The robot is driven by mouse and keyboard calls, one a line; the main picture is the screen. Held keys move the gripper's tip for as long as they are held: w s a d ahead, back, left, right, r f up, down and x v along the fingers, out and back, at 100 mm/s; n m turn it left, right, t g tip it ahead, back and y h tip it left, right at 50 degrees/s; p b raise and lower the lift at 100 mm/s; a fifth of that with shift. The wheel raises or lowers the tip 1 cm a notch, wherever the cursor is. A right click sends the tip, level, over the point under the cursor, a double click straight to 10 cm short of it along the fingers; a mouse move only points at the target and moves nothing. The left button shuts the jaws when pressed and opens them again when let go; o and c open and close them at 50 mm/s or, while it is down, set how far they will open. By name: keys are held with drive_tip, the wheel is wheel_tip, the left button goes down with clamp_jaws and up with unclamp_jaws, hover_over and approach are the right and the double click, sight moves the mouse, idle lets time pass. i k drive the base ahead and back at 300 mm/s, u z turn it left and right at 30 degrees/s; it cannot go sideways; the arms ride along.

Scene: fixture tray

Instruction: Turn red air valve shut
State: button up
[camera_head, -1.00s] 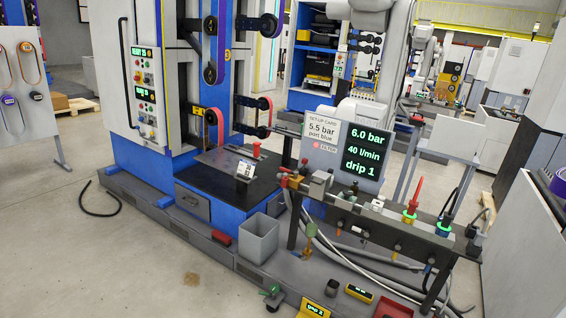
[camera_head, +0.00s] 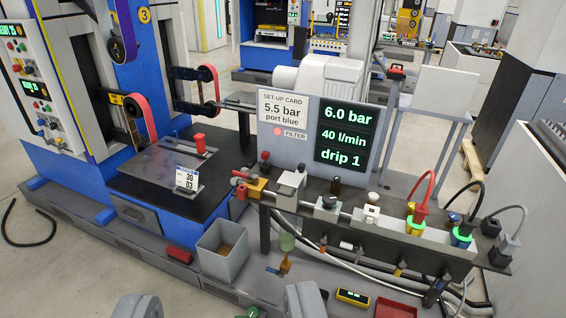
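A small red handle (camera_head: 241,175) sits at the left end of the air rail, beside a yellow-brass block (camera_head: 257,188); it looks like the red air valve. A red-topped dark knob (camera_head: 265,158) stands just behind it. Whether the handle lies along or across the line is too small to tell. My gripper (camera_head: 222,304) shows at the bottom edge as two grey fingertips, wide apart and empty. It is in front of the rail and not touching the valve.
A display panel (camera_head: 342,133) reads 6.0 bar, 40 l/min, drip 1; its set-up card (camera_head: 284,112) says 5.5 bar, port blue. A grey bin (camera_head: 222,252) stands below left. Plugged cables (camera_head: 423,190) rise at the right. A red tray (camera_head: 398,307) lies low in front.

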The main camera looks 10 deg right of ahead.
sight(254, 178)
drive_tip(key=u, duration=0.1)
drive_tip(key=k, duration=0.55)
drive_tip(key=u, duration=0.4)
drive_tip(key=i, duration=0.85)
drive_tip(key=u, duration=0.4)
drive_tip(key=i, duration=1.45)
drive_tip(key=z, duration=0.95)
drive_tip(key=i, duration=0.8)
drive_tip(key=z, duration=0.55)
